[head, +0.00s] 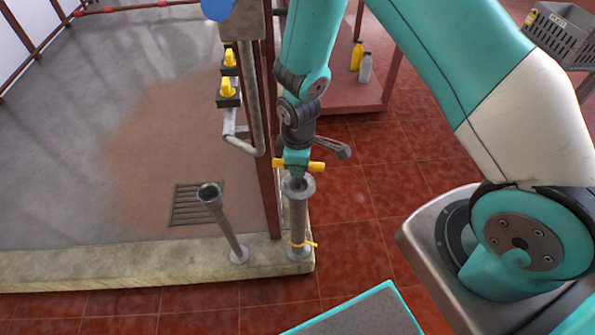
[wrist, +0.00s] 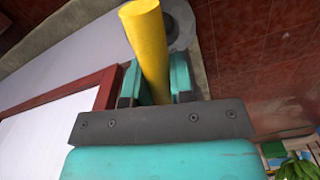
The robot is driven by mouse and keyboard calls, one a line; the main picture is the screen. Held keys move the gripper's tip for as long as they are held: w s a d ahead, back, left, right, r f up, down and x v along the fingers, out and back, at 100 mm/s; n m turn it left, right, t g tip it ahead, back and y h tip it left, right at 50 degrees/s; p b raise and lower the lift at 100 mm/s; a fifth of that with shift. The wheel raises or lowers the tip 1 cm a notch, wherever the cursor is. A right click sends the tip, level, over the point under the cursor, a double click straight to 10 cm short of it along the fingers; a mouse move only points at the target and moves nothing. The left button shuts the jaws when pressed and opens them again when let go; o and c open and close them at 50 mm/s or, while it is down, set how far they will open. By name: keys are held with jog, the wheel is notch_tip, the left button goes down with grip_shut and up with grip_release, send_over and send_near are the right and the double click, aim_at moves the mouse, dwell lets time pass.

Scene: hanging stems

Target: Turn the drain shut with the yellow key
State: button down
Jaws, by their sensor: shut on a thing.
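The yellow key (head: 317,166) shows as a level crossbar in the head view, sticking out on both sides of my gripper (head: 296,162). Its bar (wrist: 147,38) also runs between the teal fingers of my gripper (wrist: 155,82) in the wrist view. The fingers are shut on it. A short dark shaft below the bar meets the flanged top of an upright grey post (head: 299,212). How deep the shaft sits in the post is hidden. The post has a yellow band near its foot. A drain grate (head: 196,204) lies in the floor to the left.
A second, open-topped grey pipe (head: 224,225) leans left of the post on the stone kerb (head: 130,265). A reddish upright and a pipe with yellow-handled valves (head: 228,88) stand close behind. Red tiled floor is clear to the right of the post.

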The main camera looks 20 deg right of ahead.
jog(key=shift+n, duration=0.7)
jog(key=n, duration=0.4)
jog(key=shift+n+p, duration=0.3)
jog(key=shift+p, duration=0.1)
jog(key=c, duration=0.5)
grip_release()
jog(key=shift+r, duration=0.1)
jog(key=shift+r+p, duration=3.55)
jog(key=shift+r, duration=0.65)
